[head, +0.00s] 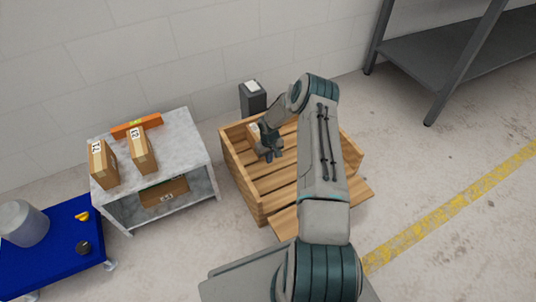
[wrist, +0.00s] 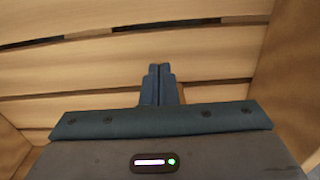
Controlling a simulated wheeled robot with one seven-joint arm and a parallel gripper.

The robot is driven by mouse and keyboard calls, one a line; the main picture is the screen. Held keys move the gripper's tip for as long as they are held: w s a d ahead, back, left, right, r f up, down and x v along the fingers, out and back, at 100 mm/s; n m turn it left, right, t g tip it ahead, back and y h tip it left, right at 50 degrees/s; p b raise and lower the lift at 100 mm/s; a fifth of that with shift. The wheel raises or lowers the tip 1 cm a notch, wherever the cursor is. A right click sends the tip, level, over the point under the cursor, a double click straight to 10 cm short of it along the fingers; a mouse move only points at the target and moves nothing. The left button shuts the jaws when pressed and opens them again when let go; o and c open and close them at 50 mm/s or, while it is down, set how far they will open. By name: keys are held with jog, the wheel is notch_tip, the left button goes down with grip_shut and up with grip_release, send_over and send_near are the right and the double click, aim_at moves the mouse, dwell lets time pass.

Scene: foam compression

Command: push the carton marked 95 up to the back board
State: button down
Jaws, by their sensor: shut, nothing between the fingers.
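My gripper (head: 270,155) is over the open wooden crate (head: 242,192), pointing down into it. In the wrist view its two fingers (wrist: 159,84) are shut together with nothing between them, in front of bare wooden slats. A brown carton (head: 253,134) stands in the crate's back left, just left of and behind my gripper, partly hidden by the arm; I cannot read its marking or tell whether they touch. No carton shows in the wrist view. I cannot make out a 95 on any carton. The crate's slatted back wall is mostly hidden behind my arm.
A grey table (head: 183,133) left of the crate bears two labelled cartons (head: 103,165) and an orange bar (head: 136,125); another carton (head: 163,193) lies on its lower shelf. A blue cart (head: 50,250) stands front left, a dark bin (head: 252,101) behind the crate. Floor is free at right.

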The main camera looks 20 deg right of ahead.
jog(key=shift+s+d+r+p, duration=0.1)
jog(key=shift+s+r+p, duration=0.35)
jog(key=shift+s+r, duration=0.3)
notch_tip(320, 180, up, 9)
jog(key=p, duration=0.3)
jog(key=shift+f, duration=0.2)
jog(key=s+a+r+h+p, duration=0.1)
jog(key=s+a+r+p, duration=0.35)
jog(key=r, duration=1.15)
jog(key=s+r+t+p, duration=0.1)
jog(key=r+p, duration=0.6)
jog(key=r, duration=0.8)
jog(key=s+a+r+h+p, duration=0.1)
jog(key=s+a+r+p, duration=0.35)
jog(key=r, duration=1.15)
jog(key=s+a+r+t+y+p, duration=0.1)
jog(key=s+a+r+p, duration=0.1)
jog(key=s+r+p, duration=0.7)
jog(key=s+a+r+m+y+p, duration=0.1)
jog(key=s+a+r+p, duration=0.2)
jog(key=s+r+p, duration=0.5)
jog(key=s+r, duration=0.4)
jog(key=r, duration=0.7)
jog(key=shift+s+a+t+p, duration=0.15)
jog(key=shift+a+t+p, duration=0.1)
jog(key=shift+t+p, duration=0.15)
